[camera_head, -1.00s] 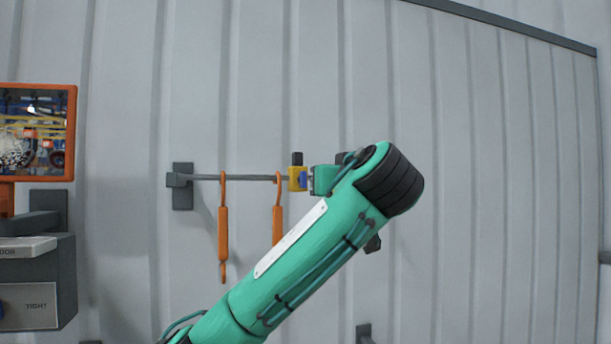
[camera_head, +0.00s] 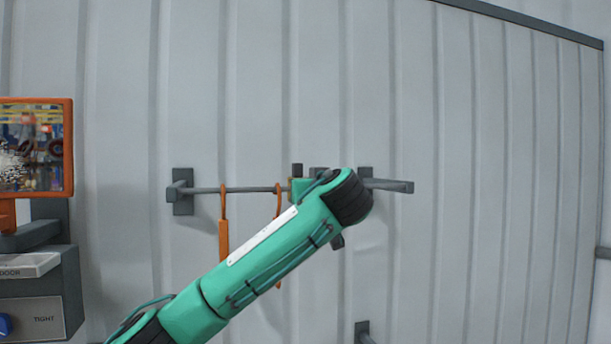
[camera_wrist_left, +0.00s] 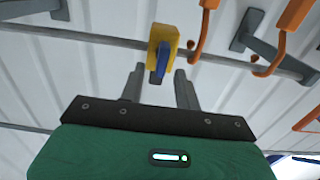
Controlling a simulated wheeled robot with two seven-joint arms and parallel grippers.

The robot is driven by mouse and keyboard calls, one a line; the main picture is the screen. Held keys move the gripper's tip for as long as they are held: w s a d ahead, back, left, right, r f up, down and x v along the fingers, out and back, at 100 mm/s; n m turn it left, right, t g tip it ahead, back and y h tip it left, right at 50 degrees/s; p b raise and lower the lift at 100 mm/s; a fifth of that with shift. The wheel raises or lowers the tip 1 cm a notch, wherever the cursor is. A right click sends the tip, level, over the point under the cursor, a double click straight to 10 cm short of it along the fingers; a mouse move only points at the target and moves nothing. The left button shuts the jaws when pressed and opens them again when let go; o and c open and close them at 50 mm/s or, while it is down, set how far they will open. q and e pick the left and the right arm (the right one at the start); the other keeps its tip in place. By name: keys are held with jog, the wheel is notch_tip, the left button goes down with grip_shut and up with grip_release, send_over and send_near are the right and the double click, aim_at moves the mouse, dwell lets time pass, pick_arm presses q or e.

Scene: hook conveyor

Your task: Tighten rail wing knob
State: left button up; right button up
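The grey rail (camera_head: 246,190) runs level along the wall. It also shows in the left wrist view (camera_wrist_left: 82,36). A yellow block (camera_wrist_left: 165,34) sits on it, with the blue wing knob (camera_wrist_left: 161,62) on its near face. My left gripper (camera_wrist_left: 158,73) is open, with one finger on each side of the knob's lower end. I cannot tell whether either finger touches it. In the head view my left arm hides the knob and almost all of the block, and the gripper's fingers do not show. My right gripper is in neither view.
Orange hooks (camera_head: 223,236) hang from the rail left of the block; they show close to the block in the left wrist view (camera_wrist_left: 200,36). A screen (camera_head: 33,150) and a grey box (camera_head: 34,305) marked TIGHT stand at the left.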

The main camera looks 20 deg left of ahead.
pick_arm(q)
jog(key=shift+w+a, duration=0.4)
jog(key=shift+w, duration=0.2)
jog(key=shift+c, duration=0.2)
grip_shut()
jog(key=shift+f, duration=0.1)
